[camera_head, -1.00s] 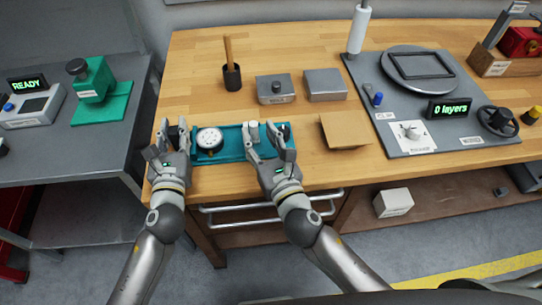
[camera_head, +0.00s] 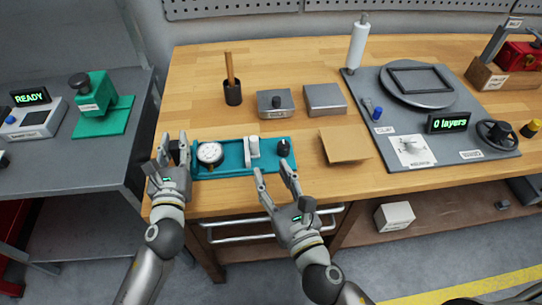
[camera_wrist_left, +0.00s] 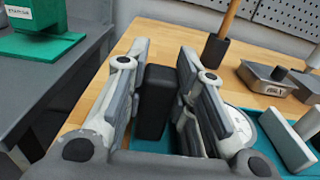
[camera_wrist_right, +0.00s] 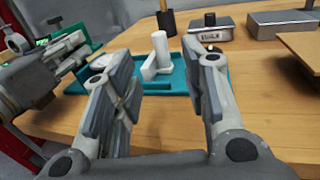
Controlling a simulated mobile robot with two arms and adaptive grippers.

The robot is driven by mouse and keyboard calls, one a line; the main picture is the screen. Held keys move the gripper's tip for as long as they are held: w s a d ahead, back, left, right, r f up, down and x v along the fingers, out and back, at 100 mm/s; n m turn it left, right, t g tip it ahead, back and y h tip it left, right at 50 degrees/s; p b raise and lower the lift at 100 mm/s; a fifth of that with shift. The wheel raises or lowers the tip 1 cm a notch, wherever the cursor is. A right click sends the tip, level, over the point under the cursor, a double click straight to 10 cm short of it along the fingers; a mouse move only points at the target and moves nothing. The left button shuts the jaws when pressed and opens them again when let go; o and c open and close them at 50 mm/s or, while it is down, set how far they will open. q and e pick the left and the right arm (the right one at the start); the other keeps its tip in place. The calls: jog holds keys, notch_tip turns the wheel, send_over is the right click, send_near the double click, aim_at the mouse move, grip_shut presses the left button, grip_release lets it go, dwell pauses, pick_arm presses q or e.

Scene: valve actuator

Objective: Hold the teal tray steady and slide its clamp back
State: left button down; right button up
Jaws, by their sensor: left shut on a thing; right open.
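The teal tray (camera_head: 232,169) lies on the wooden bench near its front edge. A round white dial gauge (camera_head: 210,153) sits at its left part, a light grey clamp (camera_head: 252,152) right of the middle, and a black knob (camera_head: 284,147) at its right end. My left gripper (camera_head: 174,150) is at the tray's left end, shut on a black block-like grip (camera_wrist_left: 155,100), seen between its fingers in the left wrist view. My right gripper (camera_head: 275,180) is open and empty, in front of the tray's right part and apart from it; the clamp (camera_wrist_right: 157,58) shows beyond its fingers.
Behind the tray stand a cup with a wooden handle (camera_head: 232,92) and two grey metal boxes (camera_head: 275,103). A brown cardboard piece (camera_head: 345,144) lies to the right, then a grey station board (camera_head: 440,147). A grey side table (camera_head: 70,165) stands left. Bare bench lies before the tray.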

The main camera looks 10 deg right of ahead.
pick_arm(q)
jog(key=c, duration=1.1)
grip_release()
jog(key=shift+f, duration=0.15)
jog(key=shift+c, duration=0.2)
jog(key=shift+s, duration=0.1)
